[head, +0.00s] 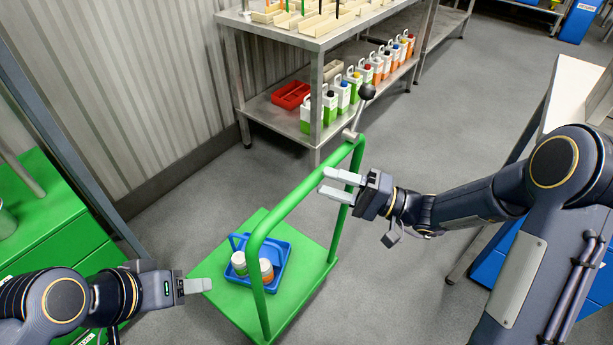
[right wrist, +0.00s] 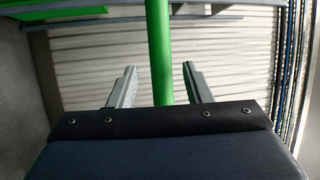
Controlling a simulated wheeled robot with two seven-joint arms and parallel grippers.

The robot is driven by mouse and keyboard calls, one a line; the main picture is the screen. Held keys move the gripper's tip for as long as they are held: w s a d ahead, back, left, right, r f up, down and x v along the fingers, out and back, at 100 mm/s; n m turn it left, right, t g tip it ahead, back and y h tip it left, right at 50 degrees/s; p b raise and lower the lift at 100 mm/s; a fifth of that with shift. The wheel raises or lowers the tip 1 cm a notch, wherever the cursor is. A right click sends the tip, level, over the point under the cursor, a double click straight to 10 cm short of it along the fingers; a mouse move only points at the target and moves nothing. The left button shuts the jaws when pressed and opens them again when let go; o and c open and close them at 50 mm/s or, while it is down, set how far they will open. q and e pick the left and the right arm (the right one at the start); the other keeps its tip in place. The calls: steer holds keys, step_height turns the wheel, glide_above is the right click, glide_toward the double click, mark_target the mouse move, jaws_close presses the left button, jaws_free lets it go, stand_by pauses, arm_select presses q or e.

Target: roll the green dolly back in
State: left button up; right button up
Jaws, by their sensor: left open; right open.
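The green dolly (head: 219,288) stands on the grey floor in the middle of the head view, with a flat deck and a tall tubular push handle (head: 298,192). My right gripper (head: 338,184) is open at the upper right part of the handle. In the right wrist view the green handle tube (right wrist: 160,50) runs between the two open fingers (right wrist: 158,88), with gaps on both sides. My left gripper (head: 205,286) is at the left edge of the deck, above it or beside it, and empty; its fingers look edge-on.
A blue tray (head: 283,252) with two small jars (head: 266,270) rests on the deck. A steel shelf unit (head: 262,106) with bottles and a red bin (head: 291,95) stands behind. Green cabinets (head: 40,225) are at left, a workbench (head: 568,90) at right. Open floor lies between.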

steer(key=x, duration=0.6)
steer(key=shift+c, duration=0.5)
jaws_close()
